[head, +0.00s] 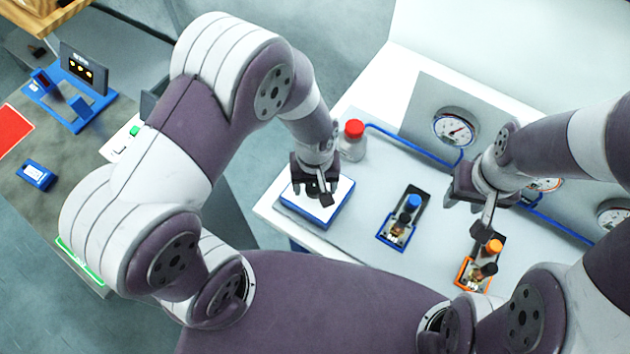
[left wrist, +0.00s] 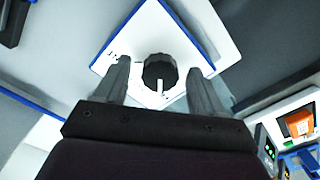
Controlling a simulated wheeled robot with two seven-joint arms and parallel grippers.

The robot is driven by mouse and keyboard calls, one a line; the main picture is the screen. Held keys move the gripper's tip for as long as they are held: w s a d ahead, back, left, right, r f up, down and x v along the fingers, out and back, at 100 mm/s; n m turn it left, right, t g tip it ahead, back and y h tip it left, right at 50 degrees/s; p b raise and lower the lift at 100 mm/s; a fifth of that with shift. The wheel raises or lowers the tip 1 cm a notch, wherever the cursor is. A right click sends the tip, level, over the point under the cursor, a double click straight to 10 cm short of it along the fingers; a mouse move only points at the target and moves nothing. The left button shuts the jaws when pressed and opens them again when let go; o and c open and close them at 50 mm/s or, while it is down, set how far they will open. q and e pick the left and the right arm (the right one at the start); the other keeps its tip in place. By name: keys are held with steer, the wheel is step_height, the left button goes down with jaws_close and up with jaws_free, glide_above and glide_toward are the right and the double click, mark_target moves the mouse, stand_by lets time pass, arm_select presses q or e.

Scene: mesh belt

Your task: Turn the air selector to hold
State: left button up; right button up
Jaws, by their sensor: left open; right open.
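The air selector is a white plate with blue sides (head: 340,208) on the white bench; it also shows in the left wrist view (left wrist: 150,30). Its round black knob (left wrist: 160,66) has a white pointer mark facing the gripper side of that view. Small dark marks on the plate are too small to read. My left gripper (head: 316,190) is open above the plate and hides the knob in the head view. In the left wrist view its fingers stand on either side of the knob, with gaps visible. My right gripper (head: 480,208) is open and empty above the bench.
A blue-framed holder (head: 396,240) and an orange-framed holder (head: 463,275) sit to the right. A gauge (head: 453,130) is on the back panel, with a blue hose (head: 410,138) along it. Another bench is at left.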

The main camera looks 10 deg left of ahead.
arm_select(q)
steer(key=shift+a, duration=0.1)
steer(key=c, duration=1.1)
steer(key=shift+o, duration=0.2)
steer(key=shift+m, duration=0.3)
steer(key=m+p, duration=0.1)
steer(key=m, duration=0.2)
steer(key=shift+m, duration=0.3)
steer(key=shift+w+m+p, duration=0.1)
steer(key=shift+m+p, duration=0.2)
steer(key=shift+m, duration=1.9)
